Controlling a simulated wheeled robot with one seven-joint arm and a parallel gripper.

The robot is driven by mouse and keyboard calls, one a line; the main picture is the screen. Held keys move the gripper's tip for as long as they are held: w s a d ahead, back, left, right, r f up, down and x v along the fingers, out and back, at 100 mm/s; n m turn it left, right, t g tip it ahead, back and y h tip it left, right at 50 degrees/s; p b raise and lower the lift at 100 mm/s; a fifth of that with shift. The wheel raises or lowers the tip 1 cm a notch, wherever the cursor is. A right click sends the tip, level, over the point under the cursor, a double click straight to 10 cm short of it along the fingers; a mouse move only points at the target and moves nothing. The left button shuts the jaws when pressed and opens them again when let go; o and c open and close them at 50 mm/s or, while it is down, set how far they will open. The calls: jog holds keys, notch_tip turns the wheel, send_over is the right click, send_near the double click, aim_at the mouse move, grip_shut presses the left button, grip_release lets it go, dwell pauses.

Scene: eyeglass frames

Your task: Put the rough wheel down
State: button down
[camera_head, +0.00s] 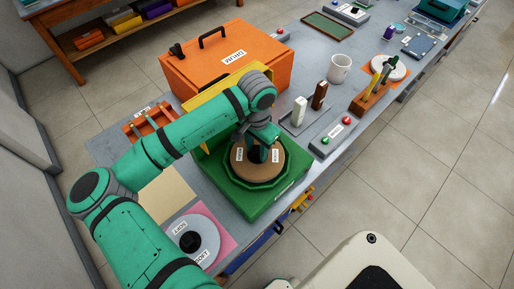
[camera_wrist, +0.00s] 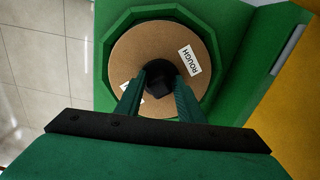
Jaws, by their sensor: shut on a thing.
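The rough wheel is a brown disc (camera_head: 238,168) with white labels and a dark centre knob. In the wrist view its label reads ROUGH, and the brown face (camera_wrist: 135,48) lies inside a green many-sided holder (camera_wrist: 104,70). The green holder (camera_head: 285,196) stands near the table's front edge in the head view. My gripper (camera_wrist: 160,82) is shut on the dark knob at the wheel's centre, coming from above. I cannot tell whether the wheel rests on the holder's floor or hangs just above it.
A grey wheel (camera_head: 207,229) with a black knob lies on a pink mat (camera_head: 222,217) at front left. A tan mat (camera_head: 168,196) is bare. An orange box (camera_head: 200,70) and yellow panel (camera_head: 205,100) stand behind the holder. A button box (camera_head: 332,139) is to the right.

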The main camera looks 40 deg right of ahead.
aim_at(257, 149)
jog(key=shift+f, duration=0.15)
jog(key=c, duration=1.2)
grip_release()
jog(key=shift+s, duration=0.1)
jog(key=shift+r, duration=0.3)
notch_tip(257, 149, up, 12)
jog(key=shift+d+f, duration=0.1)
jog(key=shift+f, duration=0.05)
